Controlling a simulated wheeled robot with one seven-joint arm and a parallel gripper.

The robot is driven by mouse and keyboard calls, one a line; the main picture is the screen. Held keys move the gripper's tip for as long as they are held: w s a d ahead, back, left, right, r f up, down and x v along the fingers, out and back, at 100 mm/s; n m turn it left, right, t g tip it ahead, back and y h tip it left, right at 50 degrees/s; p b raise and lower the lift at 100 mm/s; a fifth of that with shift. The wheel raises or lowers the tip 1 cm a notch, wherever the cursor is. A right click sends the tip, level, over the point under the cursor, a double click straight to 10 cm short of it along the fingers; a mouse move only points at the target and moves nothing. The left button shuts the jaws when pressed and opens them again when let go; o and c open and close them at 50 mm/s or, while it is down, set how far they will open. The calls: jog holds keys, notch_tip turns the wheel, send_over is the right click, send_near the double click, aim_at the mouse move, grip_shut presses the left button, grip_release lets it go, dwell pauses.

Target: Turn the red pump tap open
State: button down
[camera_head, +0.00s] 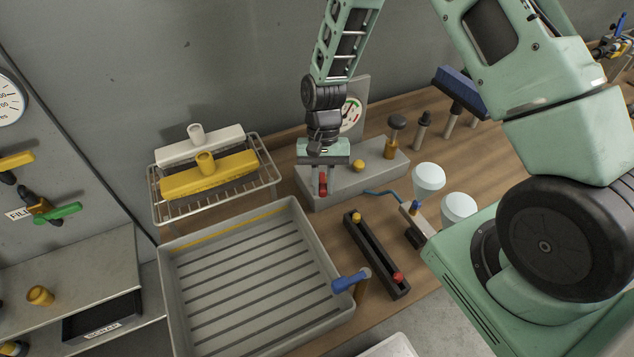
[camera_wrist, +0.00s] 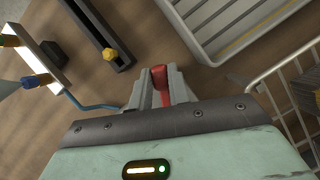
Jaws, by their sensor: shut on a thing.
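The red pump tap (camera_head: 323,183) is on the front of a grey pump block (camera_head: 345,183) that stands on the wooden bench. My gripper (camera_head: 321,180) reaches down to it from above and is shut on the tap. In the wrist view, the red tap (camera_wrist: 160,78) shows between the two grey fingers of my gripper (camera_wrist: 160,92). The fingers hide part of the tap, and I cannot tell how far it is turned.
A round gauge (camera_head: 351,113) and a yellow knob (camera_head: 358,166) are on the pump. A slatted grey tray (camera_head: 325,262) and a wire rack (camera_head: 272,172) stand to the left.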

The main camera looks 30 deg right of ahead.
jog(key=shift+s+d+n+h, duration=0.15)
jog(key=shift+d+n+h, duration=0.3)
jog(key=shift+n, duration=0.55)
jog(key=shift+d, duration=0.1)
jog(key=c, duration=1.3)
grip_release()
jog(key=b+v, duration=0.4)
jog(key=v, duration=1.3)
jog(key=shift+r, duration=0.2)
